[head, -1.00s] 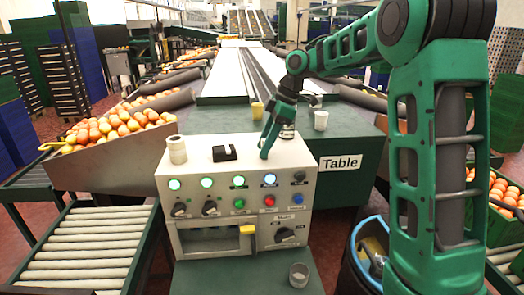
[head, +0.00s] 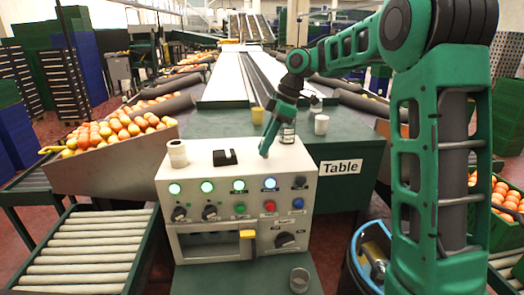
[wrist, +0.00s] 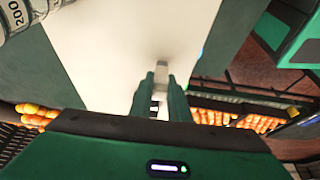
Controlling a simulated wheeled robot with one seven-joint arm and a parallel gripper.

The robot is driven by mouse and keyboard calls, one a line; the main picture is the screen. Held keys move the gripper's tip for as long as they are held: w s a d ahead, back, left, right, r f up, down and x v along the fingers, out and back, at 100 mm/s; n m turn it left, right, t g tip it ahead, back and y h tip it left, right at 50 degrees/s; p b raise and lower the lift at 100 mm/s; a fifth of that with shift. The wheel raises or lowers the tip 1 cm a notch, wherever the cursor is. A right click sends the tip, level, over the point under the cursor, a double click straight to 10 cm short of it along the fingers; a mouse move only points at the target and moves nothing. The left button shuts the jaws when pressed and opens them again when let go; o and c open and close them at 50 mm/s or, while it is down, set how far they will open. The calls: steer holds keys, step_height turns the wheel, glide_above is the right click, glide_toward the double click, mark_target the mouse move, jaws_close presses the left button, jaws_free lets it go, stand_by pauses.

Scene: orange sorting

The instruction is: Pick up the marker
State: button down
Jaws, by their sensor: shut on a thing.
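My gripper (head: 265,152) points down at the top of the white control box (head: 205,172), near its back right part. In the wrist view my gripper (wrist: 161,84) has its two green fingers close together. A small pale grey and white piece, the marker (wrist: 161,68), shows at and between the fingertips. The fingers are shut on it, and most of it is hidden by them. In the head view I cannot make out the marker, as the fingers cover that spot.
A white cup-like roll (head: 177,153) and a black holder (head: 224,157) are to the left. A yellow cup (head: 257,115) and a white cup (head: 321,124) stand on the green table (head: 350,145) behind.

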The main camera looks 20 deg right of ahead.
steer(key=r, duration=0.3)
steer(key=shift+s+a, duration=0.15)
steer(key=shift+a, duration=0.1)
steer(key=s+a+r, duration=0.6)
steer(key=a, duration=0.3)
steer(key=shift+s+r, duration=0.15)
steer(key=shift+r, duration=0.05)
steer(key=shift+s+a, duration=0.1)
